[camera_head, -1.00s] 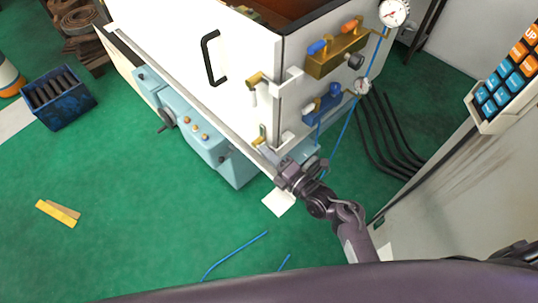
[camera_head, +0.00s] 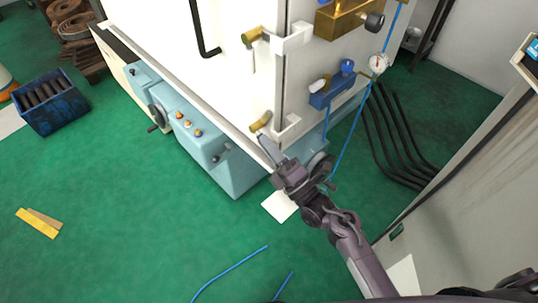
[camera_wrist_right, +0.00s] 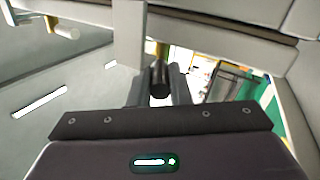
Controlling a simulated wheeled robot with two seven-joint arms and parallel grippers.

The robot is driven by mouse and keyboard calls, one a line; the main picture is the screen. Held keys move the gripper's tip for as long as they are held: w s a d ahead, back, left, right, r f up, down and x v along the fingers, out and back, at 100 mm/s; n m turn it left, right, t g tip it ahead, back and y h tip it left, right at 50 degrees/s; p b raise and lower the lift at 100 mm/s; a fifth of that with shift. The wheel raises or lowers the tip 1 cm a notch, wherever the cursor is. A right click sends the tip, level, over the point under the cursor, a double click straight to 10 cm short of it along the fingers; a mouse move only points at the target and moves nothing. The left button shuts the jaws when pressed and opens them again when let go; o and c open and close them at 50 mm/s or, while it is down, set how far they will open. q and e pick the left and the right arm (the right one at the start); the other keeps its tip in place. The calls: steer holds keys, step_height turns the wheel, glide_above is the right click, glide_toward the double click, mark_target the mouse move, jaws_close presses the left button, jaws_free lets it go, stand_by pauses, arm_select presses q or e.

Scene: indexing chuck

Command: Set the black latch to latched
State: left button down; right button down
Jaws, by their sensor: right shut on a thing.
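My right gripper (camera_head: 269,149) is at the lower front corner of the white machine enclosure, just below a small brass fitting (camera_head: 260,122). In the right wrist view its two fingers (camera_wrist_right: 158,88) are shut on a short black piece, which I take to be the black latch (camera_wrist_right: 158,75). A bit of brass shows just behind that piece. In the head view the fingers and arm hide the black piece, so I cannot tell its set position. My left gripper is not in view.
A black bar handle (camera_head: 203,30) and an upper brass fitting (camera_head: 254,37) are on the white enclosure. A blue valve block (camera_head: 325,95) and a gauge (camera_head: 379,63) are right of the corner. A pale blue machine base (camera_head: 210,140) stands below. The green floor in front is mostly clear.

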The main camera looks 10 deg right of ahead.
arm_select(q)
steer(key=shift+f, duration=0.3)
arm_select(e)
steer(key=c, duration=1.3)
jaws_free()
steer(key=shift+c, duration=0.2)
